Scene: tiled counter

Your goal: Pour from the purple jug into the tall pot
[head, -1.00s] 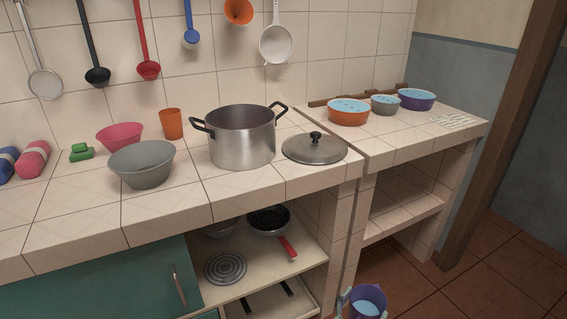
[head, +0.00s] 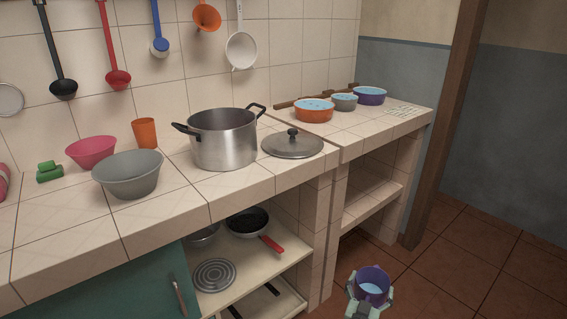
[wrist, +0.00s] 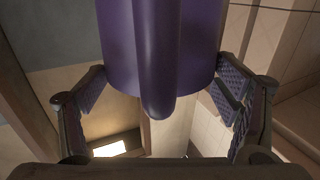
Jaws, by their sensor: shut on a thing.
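The purple jug (head: 373,273) is low at the bottom of the head view, in front of the counter. It is upright, and light blue liquid shows inside. My gripper (head: 370,299) is shut on the jug, with its fingers on either side. In the wrist view the jug (wrist: 196,50) fills the top middle between the fingers. The tall pot (head: 224,142) is a steel pot with two black handles, standing open on the counter, up and left of the jug. Its inside bottom is hidden.
A steel lid (head: 292,145) lies right of the pot. A grey bowl (head: 127,176), pink bowl (head: 91,151) and orange cup (head: 145,133) stand left. Utensils hang above. The floor (head: 450,260) at right is clear.

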